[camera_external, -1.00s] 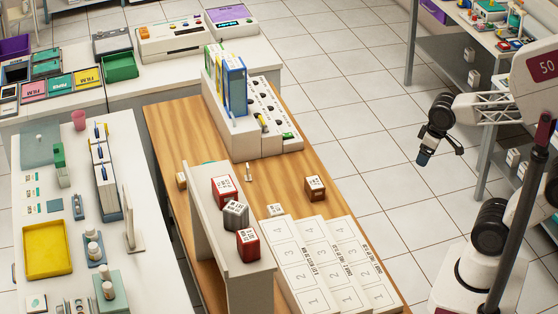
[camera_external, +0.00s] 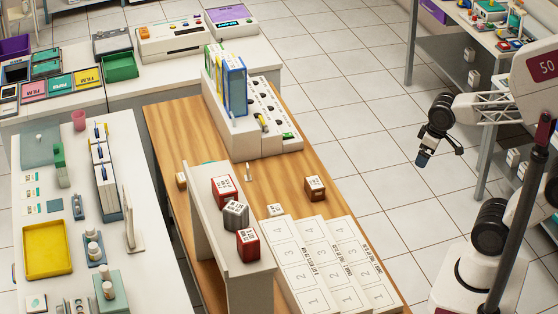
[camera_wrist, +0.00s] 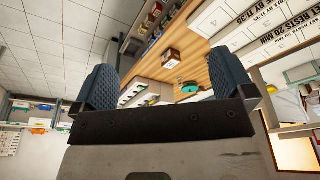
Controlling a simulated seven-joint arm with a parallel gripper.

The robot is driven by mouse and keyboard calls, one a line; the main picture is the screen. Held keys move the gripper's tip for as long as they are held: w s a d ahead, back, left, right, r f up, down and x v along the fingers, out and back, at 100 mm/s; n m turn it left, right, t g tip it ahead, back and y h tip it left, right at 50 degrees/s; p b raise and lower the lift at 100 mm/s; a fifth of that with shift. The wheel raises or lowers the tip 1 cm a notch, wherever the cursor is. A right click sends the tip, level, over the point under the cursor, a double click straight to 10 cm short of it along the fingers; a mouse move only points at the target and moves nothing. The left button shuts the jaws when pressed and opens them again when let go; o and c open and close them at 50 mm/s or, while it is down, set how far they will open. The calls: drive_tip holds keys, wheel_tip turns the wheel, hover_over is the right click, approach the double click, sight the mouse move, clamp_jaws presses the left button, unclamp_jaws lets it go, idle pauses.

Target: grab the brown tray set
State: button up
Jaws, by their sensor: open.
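The brown tray set appears to be a small brown box with a white, printed top (camera_external: 315,188), upright on the wooden table, right of its middle. It also shows in the wrist view as a brown box (camera_wrist: 172,58), above and beyond the fingers. My gripper (camera_external: 423,158) hangs over the floor to the right of the table, apart from the box. In the wrist view its two dark blue ridged fingers (camera_wrist: 165,85) are wide apart with nothing held between them.
White numbered panels (camera_external: 325,262) cover the table's near end. A white rack with tall boxes (camera_external: 230,132) stands at the far end. Bare wood surrounds the brown box.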

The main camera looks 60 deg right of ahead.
drive_tip(key=w+a+f+m+g+y, duration=0.1)
drive_tip(key=w+a+f+m+y, duration=0.15)
drive_tip(key=w, duration=0.25)
drive_tip(key=w+a+f+m+g+y, duration=0.1)
drive_tip(key=w+f+m+y, duration=0.2)
drive_tip(key=w+f+m, duration=0.15)
drive_tip(key=m+t+y, duration=0.4)
drive_tip(key=m+t, duration=0.5)
drive_tip(key=m, duration=1.1)
approach(315, 185)
drive_tip(key=w+f, duration=0.2)
drive_tip(key=shift+w+d+f, duration=0.1)
drive_tip(key=shift+f, duration=0.2)
drive_tip(key=shift+x, duration=1.3)
drive_tip(key=shift+w, duration=0.1)
drive_tip(key=shift+x, duration=2.55)
